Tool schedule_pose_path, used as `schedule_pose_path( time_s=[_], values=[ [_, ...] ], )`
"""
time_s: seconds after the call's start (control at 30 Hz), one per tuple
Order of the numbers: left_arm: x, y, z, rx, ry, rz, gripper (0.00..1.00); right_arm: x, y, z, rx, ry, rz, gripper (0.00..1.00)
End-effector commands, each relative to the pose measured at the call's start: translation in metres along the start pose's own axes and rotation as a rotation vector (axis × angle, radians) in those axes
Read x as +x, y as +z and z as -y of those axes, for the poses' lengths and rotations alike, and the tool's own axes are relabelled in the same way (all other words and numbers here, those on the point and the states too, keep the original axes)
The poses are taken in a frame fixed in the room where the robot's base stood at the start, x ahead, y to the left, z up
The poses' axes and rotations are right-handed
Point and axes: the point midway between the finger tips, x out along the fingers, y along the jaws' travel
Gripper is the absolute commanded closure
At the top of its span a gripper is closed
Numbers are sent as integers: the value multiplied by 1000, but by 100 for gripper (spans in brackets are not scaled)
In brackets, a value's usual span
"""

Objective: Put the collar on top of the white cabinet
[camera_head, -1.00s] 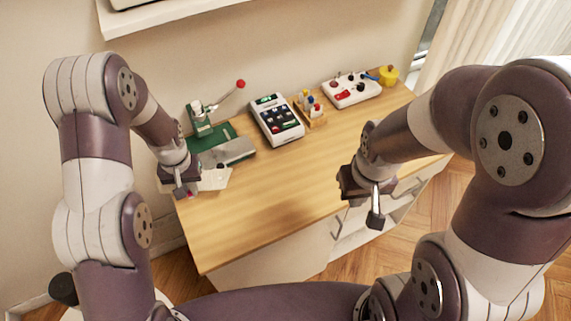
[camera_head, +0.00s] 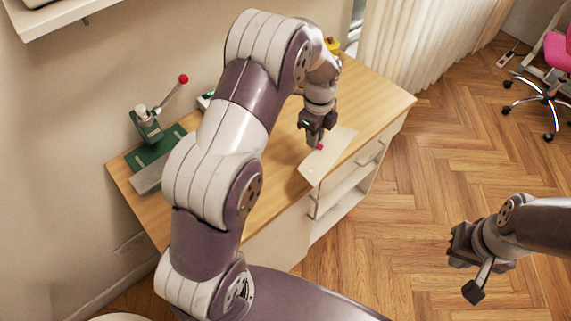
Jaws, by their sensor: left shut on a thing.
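The collar (camera_head: 316,167) looks like a thin, flat, pale piece over the right part of the wooden top (camera_head: 372,100). My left gripper (camera_head: 317,146) is shut on its edge, beside a small pink spot. I cannot tell whether the collar touches the surface. The wooden top lies over a white body with drawers and open shelves (camera_head: 340,195); no separate white cabinet is clearly seen. My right gripper (camera_head: 478,280) is over the floor at the lower right, away from the collar; its jaw opening is unclear.
A green press with a red-knobbed lever (camera_head: 150,125) stands at the top's left end. My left arm hides most items along the back. A yellow item (camera_head: 332,45) shows at the back. Herringbone floor (camera_head: 430,170) is open to the right; a pink chair (camera_head: 556,60) stands beyond.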

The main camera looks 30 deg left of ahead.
Motion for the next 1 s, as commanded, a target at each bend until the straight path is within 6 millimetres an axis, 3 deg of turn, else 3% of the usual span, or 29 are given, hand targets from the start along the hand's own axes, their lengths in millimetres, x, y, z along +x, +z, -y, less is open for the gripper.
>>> schedule_pose_path(
  time_s=[0.17, 0.4, 0.6, 0.87, 1.0],
  values=[
    [1, 9, 2, 200, 1, -1, 100, 4, 0, 0, 0, 0, 0, 100],
    [38, 74, -13, 208, 4, -2, 100, -11, -2, 0, 0, 0, -1, 100],
    [62, 111, -19, 212, 2, -1, 100, -16, -2, 0, 0, 0, -1, 100],
    [100, 115, -20, 213, 2, -1, 100, -24, -3, 0, 0, 0, 0, 100],
    [106, 115, -20, 212, 0, 0, 100, -24, -3, 0, 0, 0, 0, 100]
  ],
)
